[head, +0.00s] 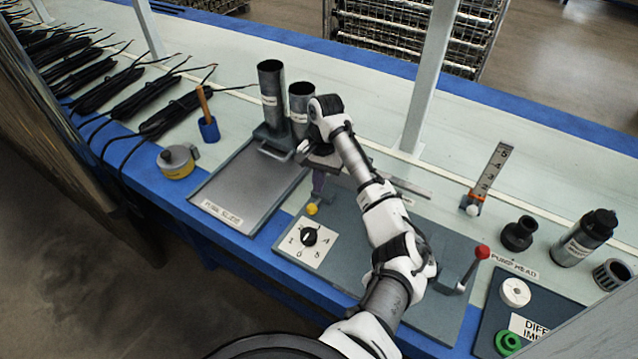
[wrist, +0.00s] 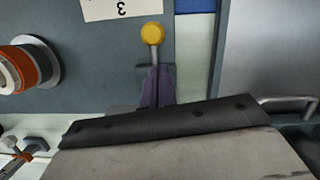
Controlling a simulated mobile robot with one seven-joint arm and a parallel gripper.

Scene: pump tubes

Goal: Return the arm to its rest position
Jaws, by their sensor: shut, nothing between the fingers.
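My gripper (head: 318,186) hangs over the middle of the bench in the head view, fingers pointing down and together, with nothing held. In the wrist view its narrow purplish fingers (wrist: 156,86) show beyond the dark edge of the hand. A yellow ball knob (head: 312,209) on a thin stem is just past the fingertips; it also shows in the wrist view (wrist: 152,33). I cannot tell whether the fingers touch the stem. My arm stretches forward from the bottom of the head view, across the grey pump panel (head: 350,250).
A dial plate (head: 309,242) and red-knobbed lever (head: 482,252) flank my arm. Two grey cylinders (head: 271,90) stand behind a flat tray (head: 250,185) at left. A white post (head: 432,80) rises behind the arm. A dark bottle (head: 585,238) and ruled scale (head: 490,175) stand right.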

